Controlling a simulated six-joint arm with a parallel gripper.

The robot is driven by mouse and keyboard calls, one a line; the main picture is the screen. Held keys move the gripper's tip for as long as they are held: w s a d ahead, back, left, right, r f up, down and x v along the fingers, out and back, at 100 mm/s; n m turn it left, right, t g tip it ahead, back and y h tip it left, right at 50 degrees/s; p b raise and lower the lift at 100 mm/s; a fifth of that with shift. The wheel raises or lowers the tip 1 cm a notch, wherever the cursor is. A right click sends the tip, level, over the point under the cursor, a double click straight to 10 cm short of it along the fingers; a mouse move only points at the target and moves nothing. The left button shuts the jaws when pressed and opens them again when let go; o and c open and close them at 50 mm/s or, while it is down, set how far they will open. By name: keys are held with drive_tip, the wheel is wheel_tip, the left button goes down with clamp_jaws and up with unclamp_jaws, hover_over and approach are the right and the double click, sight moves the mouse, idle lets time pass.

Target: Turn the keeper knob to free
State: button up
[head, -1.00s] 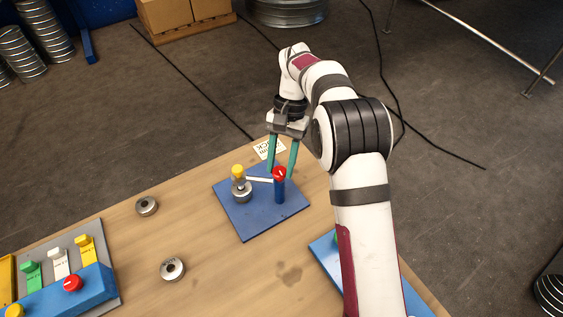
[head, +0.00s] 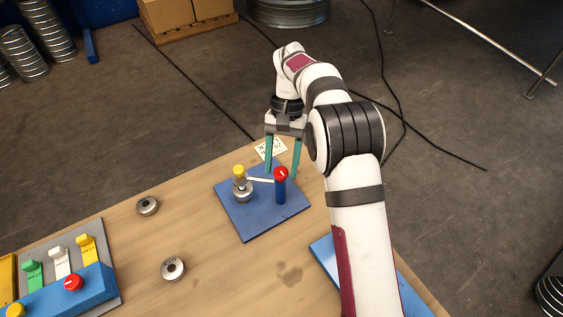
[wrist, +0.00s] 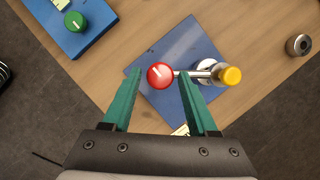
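The red knob (head: 281,174) with a white pointer line tops a blue post on a blue square plate (head: 245,226). It also shows in the wrist view (wrist: 160,75), its line slanting toward the upper left. A pale bar (head: 260,180) runs from the post to a yellow-capped peg (head: 239,171), which stands in a steel ring (head: 242,192). My gripper (head: 281,175) points down with its green fingers apart. In the wrist view my gripper (wrist: 160,74) has one fingertip on each side of the red knob; I cannot tell whether they touch it.
Two loose steel rings (head: 147,206) (head: 173,269) lie on the wooden table. A blue panel with coloured tabs (head: 60,290) stands at the left. Another blue plate (wrist: 70,27) bears a green knob (wrist: 75,21). A printed card (head: 270,149) lies behind the square plate.

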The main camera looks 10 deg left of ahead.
drive_tip(key=shift+o, duration=0.6)
drive_tip(key=v, duration=0.7)
drive_tip(key=shift+r, duration=0.2)
drive_tip(key=shift+w, duration=0.1)
drive_tip(key=s+d+r+m+t, duration=0.2)
drive_tip(key=s+d+r, duration=0.7)
drive_tip(key=s+d, duration=0.25)
drive_tip(key=s+d+f+m+t+y, duration=0.1)
drive_tip(key=s+d+f+m, duration=0.1)
drive_tip(key=s, duration=0.7)
drive_tip(key=s+d+f+m+t, duration=0.1)
drive_tip(key=s+d+f, duration=0.2)
drive_tip(key=s, duration=0.6)
wheel_tip(320, 180, down, 2)
drive_tip(key=shift+d+f+m+y, duration=0.2)
drive_tip(key=shift+d+m+y, duration=0.1)
drive_tip(key=shift+m+y, duration=0.1)
